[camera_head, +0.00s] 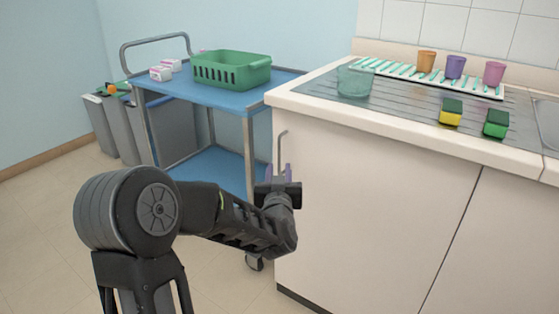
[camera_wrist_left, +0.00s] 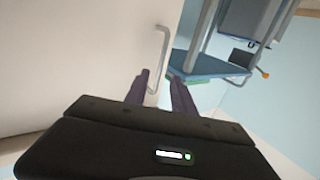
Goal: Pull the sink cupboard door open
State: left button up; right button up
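The sink cupboard door (camera_head: 375,185) is a pale panel below the counter and looks shut. Its grey bar handle (camera_head: 281,148) is upright near the door's left edge. The handle also shows in the left wrist view (camera_wrist_left: 163,50). My left gripper (camera_head: 275,171) is at the lower part of the handle, its purple fingers pointing toward the door. In the left wrist view the fingers (camera_wrist_left: 159,78) are apart, and the handle's lower end appears between them, closer to the left finger. I cannot tell whether they touch it. My right gripper is not in view.
A blue trolley (camera_head: 180,91) with a green basket (camera_head: 232,70) stands left of the cupboard. Grey bins (camera_head: 122,130) stand behind it. The counter (camera_head: 400,121) holds a glass beaker (camera_head: 355,81), sponges and cups. The floor in front of the door looks clear.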

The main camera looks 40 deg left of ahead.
aim_at(279, 157)
pick_arm(q)
jog(key=x, duration=0.6)
jog(key=shift+w+a+b, duration=0.1)
jog(key=shift+b, duration=0.3)
grip_shut()
dwell(1.0)
